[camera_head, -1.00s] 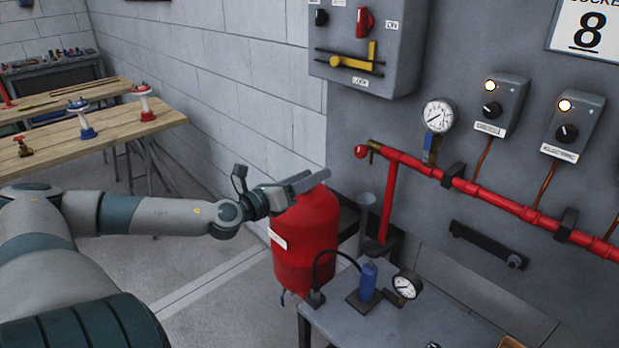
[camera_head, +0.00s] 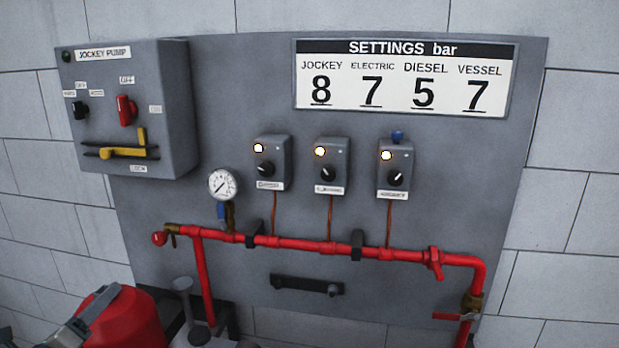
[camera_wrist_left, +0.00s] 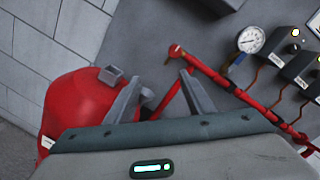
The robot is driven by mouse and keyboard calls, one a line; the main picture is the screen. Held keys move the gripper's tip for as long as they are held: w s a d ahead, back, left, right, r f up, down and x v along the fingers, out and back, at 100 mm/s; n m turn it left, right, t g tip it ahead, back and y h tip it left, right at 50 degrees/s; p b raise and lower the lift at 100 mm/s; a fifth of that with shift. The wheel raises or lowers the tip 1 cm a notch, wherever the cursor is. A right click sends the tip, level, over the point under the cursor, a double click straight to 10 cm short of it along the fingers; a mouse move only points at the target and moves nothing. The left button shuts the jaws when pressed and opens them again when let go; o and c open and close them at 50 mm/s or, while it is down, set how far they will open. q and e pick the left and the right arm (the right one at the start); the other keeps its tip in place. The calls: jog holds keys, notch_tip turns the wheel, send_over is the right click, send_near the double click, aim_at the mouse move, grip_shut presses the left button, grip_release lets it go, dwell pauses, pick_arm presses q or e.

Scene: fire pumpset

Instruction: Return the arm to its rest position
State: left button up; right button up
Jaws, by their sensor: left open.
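My left gripper (camera_head: 100,304) shows at the bottom left of the head view, in front of the red vessel (camera_head: 128,322). In the left wrist view its two grey fingers (camera_wrist_left: 160,82) stand apart with nothing between them. The red vessel (camera_wrist_left: 75,105) is left of the fingers there, and I cannot tell whether they touch it. Most of my left arm is outside the head view. My right gripper is in neither view.
The grey panel carries the jockey pump box (camera_head: 128,108), a gauge (camera_head: 222,184), three switch boxes (camera_head: 331,165) and a settings sign (camera_head: 404,78). A red pipe (camera_head: 310,246) runs across it, with a valve (camera_head: 472,302) at right. A dark bar (camera_head: 306,286) sits below.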

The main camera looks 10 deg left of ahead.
pick_arm(q)
jog(key=s+d+f+n+g+y, duration=0.2)
jog(key=s+d+f+n+g, duration=0.2)
jog(key=s+f+n, duration=0.65)
jog(key=s+d+f+n+g+y, duration=0.35)
jog(key=s+f+n, duration=0.4)
jog(key=f, duration=0.55)
jog(key=s+d+f+n+g+h, duration=0.35)
jog(key=s+d, duration=0.35)
jog(key=d, duration=0.4)
jog(key=s+d+f+n+g+h, duration=0.35)
jog(key=s+d, duration=0.25)
jog(key=d, duration=0.5)
notch_tip(320, 180, down, 27)
jog(key=s, duration=0.1)
jog(key=s+a+f+g, duration=0.1)
jog(key=s+a+f, duration=0.1)
jog(key=s+f, duration=0.7)
jog(key=s+a+f+g, duration=0.1)
jog(key=s+a+f, duration=0.1)
jog(key=s+f, duration=0.7)
jog(key=shift+s+f+y, duration=0.25)
jog(key=shift+s+y, duration=0.1)
jog(key=shift+y, duration=0.1)
